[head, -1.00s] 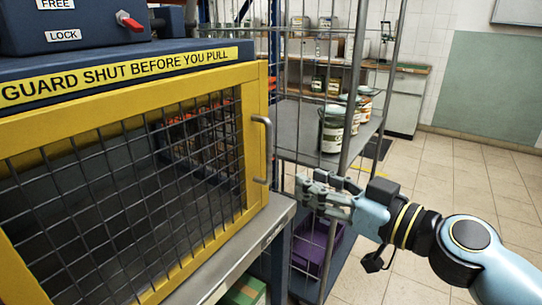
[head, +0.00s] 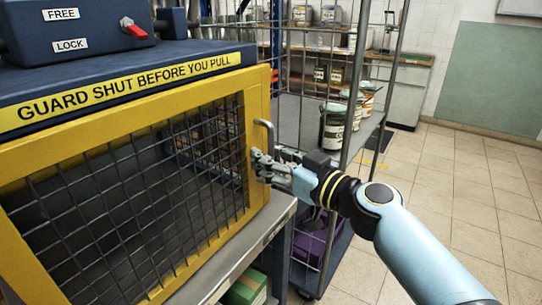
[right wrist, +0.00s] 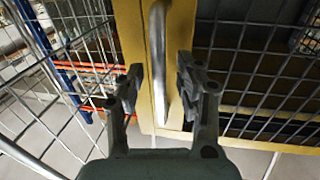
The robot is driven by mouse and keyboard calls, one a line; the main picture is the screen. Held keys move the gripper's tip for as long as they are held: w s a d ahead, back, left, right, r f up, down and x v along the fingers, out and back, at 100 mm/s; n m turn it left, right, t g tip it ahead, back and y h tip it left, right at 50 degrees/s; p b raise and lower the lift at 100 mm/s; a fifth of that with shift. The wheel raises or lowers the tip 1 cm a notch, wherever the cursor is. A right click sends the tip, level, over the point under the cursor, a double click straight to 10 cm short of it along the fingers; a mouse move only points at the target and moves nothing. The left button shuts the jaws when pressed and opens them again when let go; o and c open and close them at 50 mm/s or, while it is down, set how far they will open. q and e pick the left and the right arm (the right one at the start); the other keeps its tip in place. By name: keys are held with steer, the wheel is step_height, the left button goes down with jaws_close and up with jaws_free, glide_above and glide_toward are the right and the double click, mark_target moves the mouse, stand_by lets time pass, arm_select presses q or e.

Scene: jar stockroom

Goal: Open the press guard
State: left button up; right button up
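The press guard (head: 258,105) is a yellow frame with dark wire mesh, and it sits shut against the blue press body. Its grey upright bar handle (head: 267,130) is on the right edge of the frame. My right gripper (head: 258,167) is at the lower part of this handle. In the right wrist view, the handle (right wrist: 158,60) runs between the two spread fingers (right wrist: 160,85), with a visible gap on each side. A red lever (head: 134,28) stands on top of the press by the FREE and LOCK labels. My left gripper is not in view.
A wire cage trolley (head: 345,130) with jars (head: 333,128) on its shelf stands close behind my right arm. A purple crate (head: 312,240) is low down on it. Tiled floor (head: 455,185) is free to the right.

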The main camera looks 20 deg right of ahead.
steer(key=shift+c, duration=0.4)
jaws_close()
